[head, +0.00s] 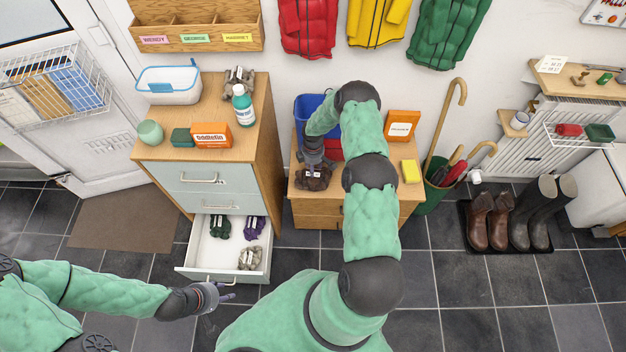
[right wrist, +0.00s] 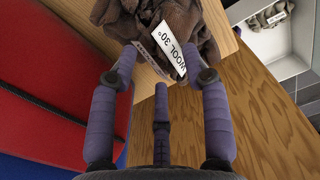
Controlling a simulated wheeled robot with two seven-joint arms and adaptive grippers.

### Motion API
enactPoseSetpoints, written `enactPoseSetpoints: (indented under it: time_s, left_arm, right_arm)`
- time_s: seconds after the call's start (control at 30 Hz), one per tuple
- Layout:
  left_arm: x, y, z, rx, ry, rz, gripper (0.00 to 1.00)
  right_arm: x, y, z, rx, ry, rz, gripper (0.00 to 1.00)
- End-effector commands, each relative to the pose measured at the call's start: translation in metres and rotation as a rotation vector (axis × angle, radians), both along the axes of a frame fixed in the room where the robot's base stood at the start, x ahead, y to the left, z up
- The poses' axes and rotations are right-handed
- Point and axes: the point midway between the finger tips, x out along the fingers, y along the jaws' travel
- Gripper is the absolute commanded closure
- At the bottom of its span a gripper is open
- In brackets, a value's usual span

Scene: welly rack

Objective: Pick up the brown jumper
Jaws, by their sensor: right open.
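The brown jumper (head: 316,180), a crumpled dark bundle with a white label, lies on the left end of the low wooden cabinet. In the right wrist view the jumper (right wrist: 196,22) shows at the top, its label reading "WOOL 30°". My right gripper (head: 314,160) is over the jumper, pointing down. In the right wrist view its fingers (right wrist: 165,75) are spread, with the jumper at and beyond the tips and not clasped. My left gripper (head: 222,294) is empty near the open drawer's front, its fingers apart. My right arm hides part of the cabinet top.
The open white drawer (head: 196,252) holds green, purple and beige knitted bundles. Another brownish bundle (head: 240,78) lies on the dresser (head: 258,120). An orange box (head: 402,125) and yellow block (head: 411,171) are on the cabinet's right.

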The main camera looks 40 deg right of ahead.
Motion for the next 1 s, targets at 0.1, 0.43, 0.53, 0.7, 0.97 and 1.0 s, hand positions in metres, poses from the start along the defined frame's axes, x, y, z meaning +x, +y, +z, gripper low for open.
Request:
enactPoseSetpoints:
  time_s: [0.1, 0.43, 0.53, 0.7, 0.97, 1.0]
  left_arm:
    - [0.000, 0.000, -0.007, 0.000, 0.000, 0.000, 0.60]
    - [0.000, 0.000, -0.008, 0.000, 0.000, 0.000, 0.60]
    - [0.000, 0.000, -0.008, 0.000, 0.000, 0.000, 0.60]
    - [0.000, 0.000, -0.008, 0.000, 0.000, 0.000, 0.60]
    - [0.000, 0.000, -0.008, 0.000, 0.000, 0.000, 0.60]
    - [0.000, 0.000, -0.008, 0.000, 0.000, 0.000, 0.60]
  right_arm:
    - [-0.001, 0.000, -0.019, -0.001, -0.001, 0.000, 0.52]
    - [0.000, -0.001, -0.026, -0.001, -0.002, -0.001, 0.52]
    - [0.000, 0.000, -0.026, -0.001, -0.002, -0.001, 0.69]
    - [-0.001, 0.000, -0.026, 0.000, -0.001, -0.001, 1.00]
    - [0.000, 0.000, -0.025, -0.001, -0.002, -0.001, 1.00]
    - [0.000, 0.000, -0.025, -0.001, -0.002, -0.001, 1.00]
